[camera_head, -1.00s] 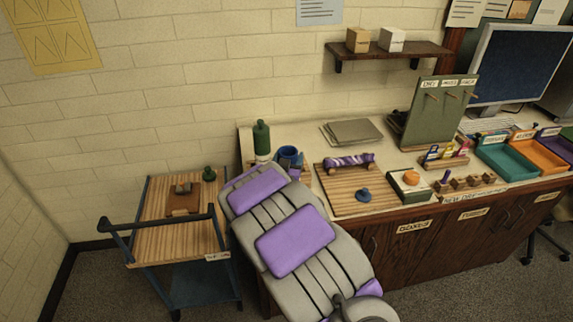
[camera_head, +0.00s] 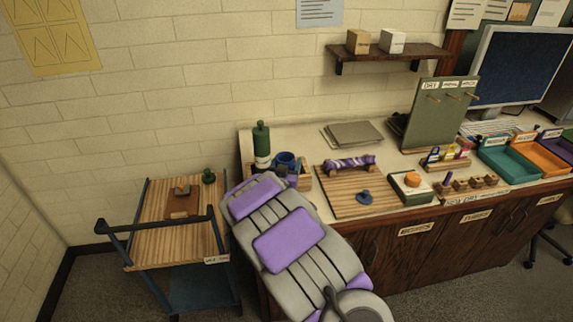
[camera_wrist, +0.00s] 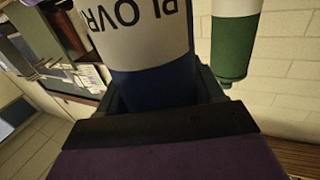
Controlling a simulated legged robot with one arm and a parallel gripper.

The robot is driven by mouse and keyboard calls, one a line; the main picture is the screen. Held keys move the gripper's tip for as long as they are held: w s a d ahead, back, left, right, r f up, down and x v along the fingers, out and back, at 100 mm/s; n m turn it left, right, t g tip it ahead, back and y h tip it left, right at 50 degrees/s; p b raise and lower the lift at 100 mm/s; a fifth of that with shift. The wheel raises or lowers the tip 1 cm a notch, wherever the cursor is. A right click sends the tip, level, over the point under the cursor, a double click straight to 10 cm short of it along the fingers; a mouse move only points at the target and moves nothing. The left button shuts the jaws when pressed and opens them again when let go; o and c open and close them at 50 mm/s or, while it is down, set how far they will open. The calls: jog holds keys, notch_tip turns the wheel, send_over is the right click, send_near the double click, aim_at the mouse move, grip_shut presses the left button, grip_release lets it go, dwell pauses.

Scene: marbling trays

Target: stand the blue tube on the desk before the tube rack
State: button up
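The blue tube (camera_wrist: 152,82) fills the space between the two dark fingers of my gripper (camera_wrist: 158,92) in the wrist view. It has a white label with black letters, seen upside down. The gripper looks shut on it. In the head view the blue tube (camera_head: 284,160) shows at the far end of my arm, above the left part of the desk (camera_head: 308,138). It looks roughly upright; whether its base touches the desk is hidden. A small wooden holder (camera_head: 305,178), possibly the tube rack, is partly hidden just right of the gripper.
A green tube or bottle with a white label (camera_head: 262,142) stands left of the blue tube; it also shows in the wrist view (camera_wrist: 232,50). A slatted board (camera_head: 345,197) with a purple roll lies to the right. A wooden-topped cart (camera_head: 160,230) stands left of the desk.

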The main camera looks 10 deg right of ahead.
jog(key=o, duration=0.4)
jog(key=shift+r, duration=0.1)
jog(key=p+v, duration=0.2)
jog(key=v, duration=1)
